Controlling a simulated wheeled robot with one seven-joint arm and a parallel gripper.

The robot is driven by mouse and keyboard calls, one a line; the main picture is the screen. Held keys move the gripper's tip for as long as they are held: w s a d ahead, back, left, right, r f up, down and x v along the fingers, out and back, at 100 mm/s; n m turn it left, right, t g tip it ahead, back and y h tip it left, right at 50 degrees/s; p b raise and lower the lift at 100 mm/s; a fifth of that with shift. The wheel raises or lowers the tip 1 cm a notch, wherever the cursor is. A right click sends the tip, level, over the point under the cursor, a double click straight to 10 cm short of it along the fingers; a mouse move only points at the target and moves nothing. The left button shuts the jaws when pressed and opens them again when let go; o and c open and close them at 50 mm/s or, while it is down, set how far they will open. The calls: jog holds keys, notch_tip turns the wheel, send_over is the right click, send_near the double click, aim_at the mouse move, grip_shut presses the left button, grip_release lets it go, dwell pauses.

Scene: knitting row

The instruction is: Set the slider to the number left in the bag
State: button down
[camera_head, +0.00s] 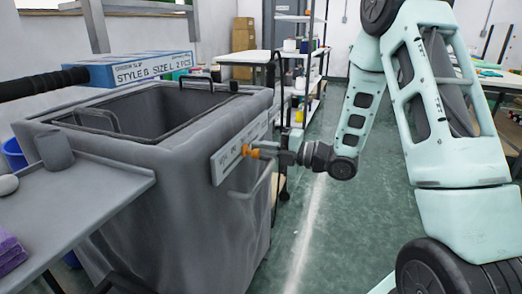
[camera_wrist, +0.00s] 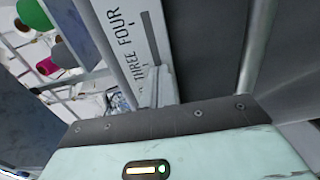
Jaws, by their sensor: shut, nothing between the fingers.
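A large grey bag (camera_head: 190,190) hangs open-topped on a frame; its inside is dark and I cannot tell what lies in it. A pale slider plate (camera_head: 222,165) is on its right side, with lettering too small to read there. In the wrist view the plate (camera_wrist: 128,35) shows the words THREE and FOUR beside a dark slot. My gripper (camera_head: 262,151) is shut at the plate's face. An orange part shows at its tip; I cannot tell if it is the slider knob, or whether I touch it. A blue-and-white slip box (camera_head: 140,68) reads "STYLE B SIZE L 2 PCS".
A grey tray (camera_head: 90,190) with a purple cloth (camera_head: 10,250) juts out at the left. Shelves (camera_head: 300,75) and cardboard boxes (camera_head: 243,35) stand behind.

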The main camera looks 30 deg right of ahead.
jog(key=b+v, duration=0.2)
jog(key=v, duration=0.6)
dwell(0.4)
dwell(0.4)
